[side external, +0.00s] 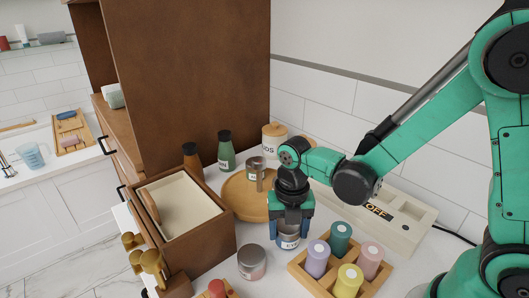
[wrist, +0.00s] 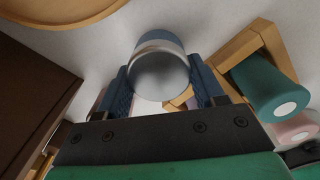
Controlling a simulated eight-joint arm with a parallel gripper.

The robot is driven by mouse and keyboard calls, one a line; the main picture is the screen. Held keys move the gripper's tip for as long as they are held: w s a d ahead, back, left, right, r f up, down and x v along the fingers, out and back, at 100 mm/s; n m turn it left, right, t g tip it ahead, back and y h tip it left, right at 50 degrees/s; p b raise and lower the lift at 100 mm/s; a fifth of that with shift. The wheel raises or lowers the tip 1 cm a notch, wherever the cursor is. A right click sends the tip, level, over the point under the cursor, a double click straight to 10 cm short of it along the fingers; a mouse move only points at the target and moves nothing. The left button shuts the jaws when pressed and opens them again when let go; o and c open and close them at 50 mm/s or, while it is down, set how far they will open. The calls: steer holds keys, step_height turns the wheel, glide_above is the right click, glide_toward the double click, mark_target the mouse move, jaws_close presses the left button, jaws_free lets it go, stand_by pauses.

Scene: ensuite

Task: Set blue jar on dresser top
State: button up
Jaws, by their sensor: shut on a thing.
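The blue jar (side external: 288,241), with a pale label and grey metallic lid, is between the fingers of my gripper (side external: 290,225). My gripper points down and is shut on it. In the wrist view the jar (wrist: 160,62) shows its lid toward me, with a blue finger on each side. I cannot tell whether its base touches the white counter. A brown wooden unit with dark handles (side external: 125,150) stands at the left and may be the dresser. Its narrow top ledge bears a pale folded item (side external: 114,96).
A wooden rack (side external: 318,283) with several coloured cylinders stands close right of the jar. A round wooden tray (side external: 240,200) is behind it. A brown open box (side external: 205,238) and a pinkish jar (side external: 252,262) are left. Bottles (side external: 226,150) stand behind.

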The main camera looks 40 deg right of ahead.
steer(key=shift+f, duration=0.25)
steer(key=o, duration=1.3)
steer(key=shift+r, duration=0.15)
